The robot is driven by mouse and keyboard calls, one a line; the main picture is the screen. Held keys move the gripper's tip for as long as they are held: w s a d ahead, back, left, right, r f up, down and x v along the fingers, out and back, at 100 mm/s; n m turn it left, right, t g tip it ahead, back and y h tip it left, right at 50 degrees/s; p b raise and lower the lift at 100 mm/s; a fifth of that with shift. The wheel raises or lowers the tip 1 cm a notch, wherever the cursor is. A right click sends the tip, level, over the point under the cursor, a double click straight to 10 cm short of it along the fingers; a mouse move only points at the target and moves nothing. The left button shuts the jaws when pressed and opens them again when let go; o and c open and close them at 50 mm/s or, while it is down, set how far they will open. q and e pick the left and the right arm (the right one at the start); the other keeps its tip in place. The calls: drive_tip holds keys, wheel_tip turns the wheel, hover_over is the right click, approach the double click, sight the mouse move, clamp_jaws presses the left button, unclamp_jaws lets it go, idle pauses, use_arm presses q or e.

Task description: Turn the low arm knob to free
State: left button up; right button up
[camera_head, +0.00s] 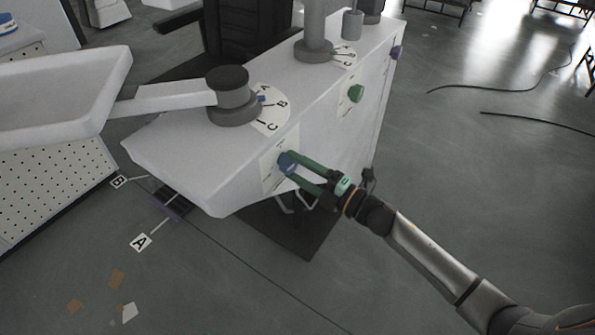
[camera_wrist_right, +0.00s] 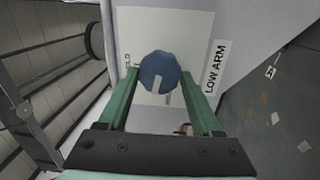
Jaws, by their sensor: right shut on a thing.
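The low arm knob (camera_head: 287,163) is a blue round knob on a pale plate on the side of the white column housing. In the right wrist view the blue knob (camera_wrist_right: 160,72) has a light pointer mark, and a "LOW ARM" label (camera_wrist_right: 215,67) stands to its right. Part of another label, ending in "LD", shows to its left. My right gripper (camera_head: 289,164) is shut on the knob, its green fingers (camera_wrist_right: 158,80) on either side of it. The left gripper is not in view.
A green knob (camera_head: 356,93) and a purple knob (camera_head: 395,52) sit farther along the housing. A grey pivot (camera_head: 231,95) with a lettered dial (camera_head: 270,115) carries a white tray arm (camera_head: 165,97) on top. Floor at right is mostly clear, with dark cables (camera_head: 535,117).

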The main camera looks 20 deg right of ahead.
drive_tip(key=shift+n, duration=0.6)
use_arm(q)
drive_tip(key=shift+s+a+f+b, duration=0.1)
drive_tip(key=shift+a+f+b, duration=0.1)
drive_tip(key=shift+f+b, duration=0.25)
use_arm(e)
drive_tip(key=shift+n, duration=0.6)
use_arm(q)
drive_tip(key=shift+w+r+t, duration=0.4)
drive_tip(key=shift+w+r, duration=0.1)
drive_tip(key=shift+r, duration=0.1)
use_arm(e)
drive_tip(key=o, duration=1.4)
drive_tip(key=shift+c, duration=0.2)
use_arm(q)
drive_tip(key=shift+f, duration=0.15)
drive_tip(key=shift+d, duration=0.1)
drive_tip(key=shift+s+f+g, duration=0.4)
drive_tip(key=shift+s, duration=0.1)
use_arm(e)
drive_tip(key=v, duration=1.2)
drive_tip(key=shift+d, duration=0.3)
